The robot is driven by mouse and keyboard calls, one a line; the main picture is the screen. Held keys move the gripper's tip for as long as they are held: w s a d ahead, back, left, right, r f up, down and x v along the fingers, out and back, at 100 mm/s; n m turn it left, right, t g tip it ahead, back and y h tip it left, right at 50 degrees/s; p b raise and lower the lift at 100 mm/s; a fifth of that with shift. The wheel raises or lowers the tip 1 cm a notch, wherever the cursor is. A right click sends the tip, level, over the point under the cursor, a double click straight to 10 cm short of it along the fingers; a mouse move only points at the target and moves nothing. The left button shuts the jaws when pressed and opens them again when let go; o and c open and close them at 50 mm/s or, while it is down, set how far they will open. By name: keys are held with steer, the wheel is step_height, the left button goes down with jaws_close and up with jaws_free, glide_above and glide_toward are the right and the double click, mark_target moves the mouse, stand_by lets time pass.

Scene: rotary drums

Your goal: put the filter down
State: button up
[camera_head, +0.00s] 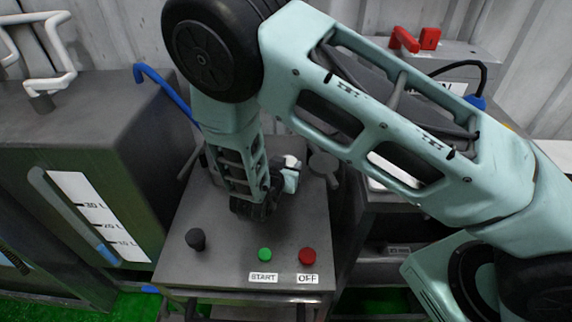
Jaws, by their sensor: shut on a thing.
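My gripper (252,208) points down over the middle of a grey metal cabinet top (220,263), behind the green START button. It is shut on the filter, but its fingertips and the filter are mostly hidden behind the wrist and dark gripper body. I cannot tell whether the filter touches the cabinet top. A small white and pale blue-green part (291,172) shows just right of the wrist; I cannot tell what it belongs to.
The cabinet top carries a black knob (196,239), a green START button (265,254) and a red OFF button (307,256). A dark tank with a level scale (97,215) stands left. Red handles (416,39) show at the back right.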

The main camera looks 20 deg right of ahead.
steer(key=shift+f, duration=0.15)
steer(key=o, duration=1)
